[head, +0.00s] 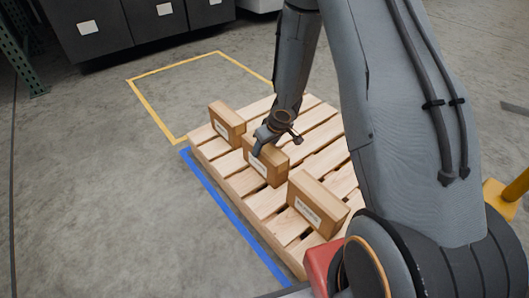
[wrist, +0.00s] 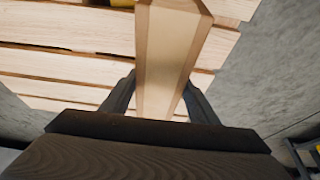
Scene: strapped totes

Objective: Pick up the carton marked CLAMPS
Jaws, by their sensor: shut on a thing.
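Three brown cartons with white labels stand in a row on a wooden pallet (head: 233,184). The far carton (head: 227,123) and the near carton (head: 317,203) stand apart from the middle carton (head: 268,166). The label print is too small to read, so I cannot tell which is marked CLAMPS. My gripper (head: 262,144) is at the middle carton, coming from above. In the wrist view, my gripper's fingers (wrist: 158,92) are shut on both sides of this carton (wrist: 168,65). I cannot tell whether it is clear of the pallet.
Blue tape (head: 232,217) runs along the pallet's left edge. A yellow taped rectangle (head: 155,106) marks empty floor behind the pallet. Dark cabinets (head: 95,35) stand at the back left. Open concrete floor lies to the left.

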